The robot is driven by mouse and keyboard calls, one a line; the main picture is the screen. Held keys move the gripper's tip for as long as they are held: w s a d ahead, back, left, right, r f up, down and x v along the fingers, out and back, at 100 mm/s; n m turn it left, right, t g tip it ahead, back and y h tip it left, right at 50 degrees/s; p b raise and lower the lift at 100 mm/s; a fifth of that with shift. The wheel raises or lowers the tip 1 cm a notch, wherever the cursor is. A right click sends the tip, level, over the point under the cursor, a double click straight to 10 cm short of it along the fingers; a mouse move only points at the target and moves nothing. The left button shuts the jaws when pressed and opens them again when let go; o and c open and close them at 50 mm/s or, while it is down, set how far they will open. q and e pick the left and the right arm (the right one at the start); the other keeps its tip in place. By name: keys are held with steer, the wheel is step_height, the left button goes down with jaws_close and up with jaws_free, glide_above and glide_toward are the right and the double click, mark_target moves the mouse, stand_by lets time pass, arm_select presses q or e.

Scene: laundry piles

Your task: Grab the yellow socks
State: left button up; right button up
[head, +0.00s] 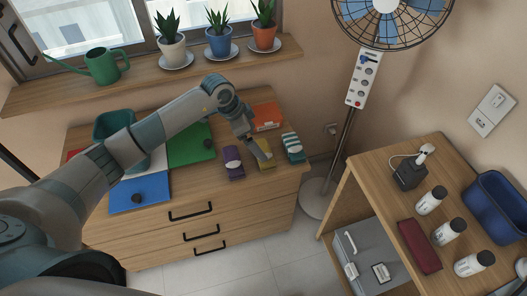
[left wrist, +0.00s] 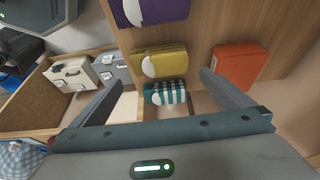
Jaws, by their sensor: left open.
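The yellow socks (head: 265,164) lie on the wooden dresser top, between the purple socks (head: 233,166) and the teal-and-white striped socks (head: 293,147). My left gripper (head: 259,150) is above the yellow socks and partly hides them in the head view. In the left wrist view the yellow socks (left wrist: 172,64), with a white round patch, show beyond and between the spread fingertips of the left gripper (left wrist: 162,72). The striped socks (left wrist: 170,97) also show between the fingers. The left gripper is open and empty. My right gripper is not in view.
An orange folded cloth (head: 267,117) lies behind the socks. Green cloth (head: 190,145) and blue cloth (head: 140,193) lie to the left, near a green bin (head: 113,125). A shelf with plants (head: 220,45) is above; a fan and side table (head: 375,165) stand right.

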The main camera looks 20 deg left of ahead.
mark_target(264, 150)
arm_select(q)
steer(key=shift+p+x, duration=0.3)
steer(key=shift+x, duration=1.5)
steer(key=shift+f, duration=0.1)
steer(key=shift+w+d+f+p, duration=0.2)
steer(key=shift+f+p, duration=0.35)
steer(key=shift+p, duration=0.05)
steer(key=p+x, duration=0.1)
steer(key=x, duration=0.1)
steer(key=shift+w+f, duration=0.15)
steer(key=shift+f, duration=0.25)
steer(key=shift+w+d+f, duration=0.1)
steer(key=shift+d+f, duration=0.1)
steer(key=shift+f, duration=0.3)
steer(key=c, duration=0.8)
